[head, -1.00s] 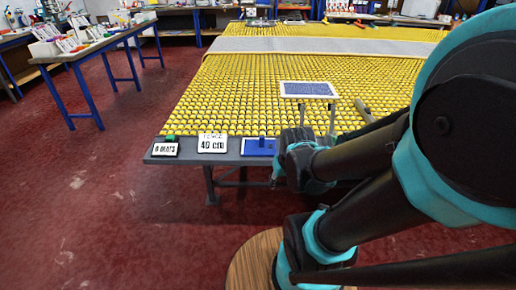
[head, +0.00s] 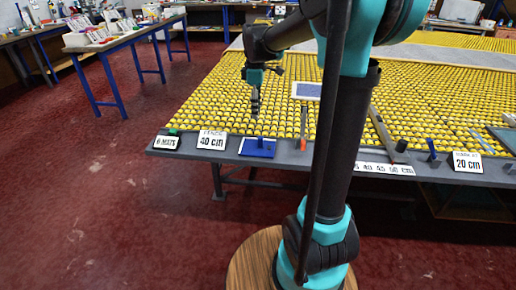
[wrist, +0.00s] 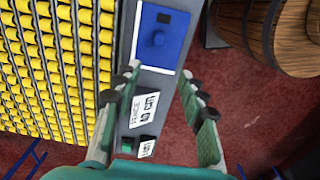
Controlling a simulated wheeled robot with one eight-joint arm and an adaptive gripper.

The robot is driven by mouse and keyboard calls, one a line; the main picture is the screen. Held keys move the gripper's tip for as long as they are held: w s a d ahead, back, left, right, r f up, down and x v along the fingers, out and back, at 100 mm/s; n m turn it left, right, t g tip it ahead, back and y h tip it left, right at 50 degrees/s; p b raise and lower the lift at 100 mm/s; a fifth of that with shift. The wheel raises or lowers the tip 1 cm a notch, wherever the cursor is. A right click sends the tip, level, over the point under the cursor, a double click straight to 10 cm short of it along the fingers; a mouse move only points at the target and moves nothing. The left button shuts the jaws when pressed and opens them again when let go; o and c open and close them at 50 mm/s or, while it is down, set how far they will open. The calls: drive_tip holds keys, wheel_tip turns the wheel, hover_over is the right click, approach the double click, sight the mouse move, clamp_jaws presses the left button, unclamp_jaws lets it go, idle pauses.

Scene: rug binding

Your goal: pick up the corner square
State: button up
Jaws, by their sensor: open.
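The corner square appears to be the flat blue plate with an upright blue knob (head: 258,147), lying on the grey front edge of the yellow roller table. It also shows in the wrist view (wrist: 172,30), at top centre beyond the fingertips, with its knob standing up. My gripper (head: 255,108) hangs above the rollers, behind and a little left of the plate in the head view. In the wrist view my gripper (wrist: 162,73) has its two fingers spread wide with nothing between them. The plate is apart from the fingers.
A white "40 cm" sign (head: 212,140), a "6 mats" sign (head: 166,142) and a small green block (head: 173,131) stand left of the plate. An orange-based post (head: 303,143) stands to its right. A "20 cm" sign (head: 467,162) is farther right.

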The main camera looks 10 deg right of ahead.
wheel_tip(320, 180, down, 9)
drive_tip(key=shift+r, duration=0.1)
drive_tip(key=shift+w+d+f, duration=0.1)
drive_tip(key=shift+d+f, duration=0.05)
drive_tip(key=shift+f, duration=1.15)
drive_tip(key=shift+d+f, duration=0.15)
drive_tip(key=shift+f, duration=1.15)
drive_tip(key=shift+c, duration=0.4)
clamp_jaws()
